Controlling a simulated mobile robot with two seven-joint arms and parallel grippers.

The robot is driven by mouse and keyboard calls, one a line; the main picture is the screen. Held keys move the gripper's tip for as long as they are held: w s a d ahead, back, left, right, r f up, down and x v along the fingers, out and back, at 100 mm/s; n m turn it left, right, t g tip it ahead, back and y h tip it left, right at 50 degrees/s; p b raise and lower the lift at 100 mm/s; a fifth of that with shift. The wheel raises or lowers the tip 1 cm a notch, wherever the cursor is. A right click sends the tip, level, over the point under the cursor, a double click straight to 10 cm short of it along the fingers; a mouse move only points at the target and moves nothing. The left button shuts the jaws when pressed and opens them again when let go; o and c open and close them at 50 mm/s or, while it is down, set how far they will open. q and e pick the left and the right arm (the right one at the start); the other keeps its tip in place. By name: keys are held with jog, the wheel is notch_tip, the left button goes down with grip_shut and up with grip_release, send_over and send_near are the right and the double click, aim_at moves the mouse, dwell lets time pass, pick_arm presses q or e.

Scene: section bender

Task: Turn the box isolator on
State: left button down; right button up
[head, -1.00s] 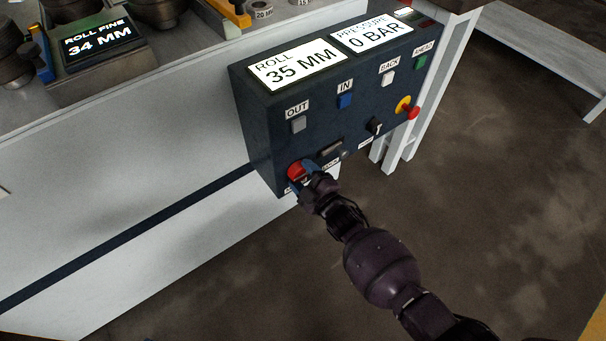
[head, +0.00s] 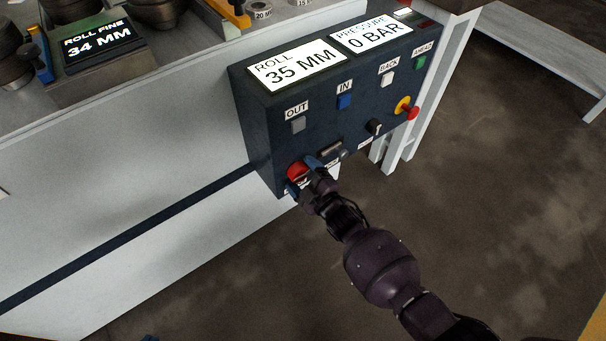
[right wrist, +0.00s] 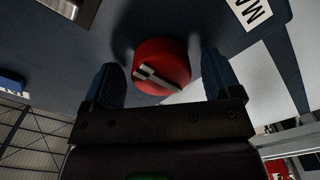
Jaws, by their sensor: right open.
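The box isolator is a red round knob (head: 297,171) at the lower left of the dark blue control box (head: 262,128). In the right wrist view the red knob (right wrist: 177,58) carries a grey bar, which lies slanted across its face. My right gripper (head: 303,175) is open at the knob, with one blue finger on each side of it. In the right wrist view my right gripper (right wrist: 160,82) shows gaps between the knob and both fingers. The knob's label is partly hidden by the gripper. My left gripper is not in view.
The box also carries a grey OUT button (head: 298,125), a blue IN button (head: 345,101), a black selector (head: 374,127) and a red and yellow emergency stop (head: 409,109). The displays read 35 MM and 0 BAR. Open floor (head: 480,220) lies to the right.

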jog(key=shift+s, duration=0.1)
jog(key=shift+s+d, duration=0.2)
jog(key=shift+d, duration=0.05)
pick_arm(q)
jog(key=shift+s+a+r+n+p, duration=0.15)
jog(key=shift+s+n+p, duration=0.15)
jog(key=shift+p, duration=0.35)
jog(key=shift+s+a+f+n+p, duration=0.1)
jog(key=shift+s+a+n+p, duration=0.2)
jog(key=shift+p, duration=0.35)
pick_arm(e)
jog(key=v, duration=1)
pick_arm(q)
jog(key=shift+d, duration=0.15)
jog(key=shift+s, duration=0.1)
